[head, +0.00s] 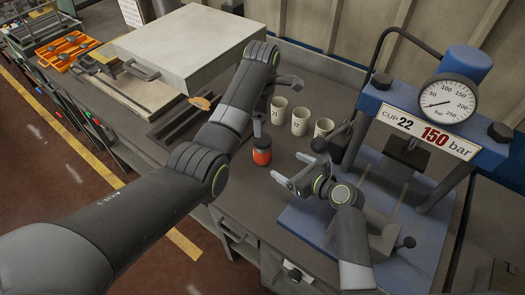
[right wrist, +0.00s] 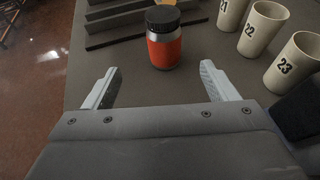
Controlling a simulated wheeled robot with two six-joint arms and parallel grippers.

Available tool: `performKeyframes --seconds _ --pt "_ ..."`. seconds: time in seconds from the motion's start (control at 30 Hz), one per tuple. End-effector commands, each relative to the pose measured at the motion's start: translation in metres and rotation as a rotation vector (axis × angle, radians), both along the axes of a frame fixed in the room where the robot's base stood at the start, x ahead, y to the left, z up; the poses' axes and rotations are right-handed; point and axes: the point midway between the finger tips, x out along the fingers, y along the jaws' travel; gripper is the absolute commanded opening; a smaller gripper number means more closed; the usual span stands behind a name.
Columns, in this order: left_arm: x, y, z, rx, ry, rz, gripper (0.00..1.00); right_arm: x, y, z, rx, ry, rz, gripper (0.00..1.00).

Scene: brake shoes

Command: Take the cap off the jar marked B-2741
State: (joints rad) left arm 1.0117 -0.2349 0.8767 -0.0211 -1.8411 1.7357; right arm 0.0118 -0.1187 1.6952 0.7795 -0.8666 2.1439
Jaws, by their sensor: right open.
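A jar (head: 262,157) with an orange-red body and a black cap (head: 259,130) stands upright on the bench. The jar (right wrist: 164,50) and its cap (right wrist: 162,18) also show in the right wrist view, and the cap sits on the jar. No marking on it is readable. My right gripper (head: 291,169) is open and empty, just right of and nearer than the jar. In the right wrist view its fingers (right wrist: 160,75) are apart, with the jar beyond them, not touching. My left gripper (head: 276,92) is above and behind the jar, partly hidden by its own arm; its jaws are unclear.
Cups marked 21 (right wrist: 231,14), 22 (right wrist: 262,28) and 23 (right wrist: 295,62) stand right of the jar. A blue press (head: 430,120) with a gauge stands at the right. A large grey case (head: 180,45) and an orange tray (head: 67,50) are at the back left.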

Motion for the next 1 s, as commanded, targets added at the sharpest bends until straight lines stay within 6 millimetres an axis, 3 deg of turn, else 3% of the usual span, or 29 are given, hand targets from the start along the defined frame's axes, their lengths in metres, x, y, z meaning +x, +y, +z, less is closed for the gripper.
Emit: performKeyframes --seconds 0.5,1.0 --pt "0.000 0.000 0.000 0.000 -0.001 0.000 0.67 0.057 0.047 -0.029 0.000 0.000 0.002 0.80" --pt "0.000 0.000 0.000 0.000 0.000 0.000 0.67 0.096 0.079 -0.051 0.000 0.000 0.003 0.80"
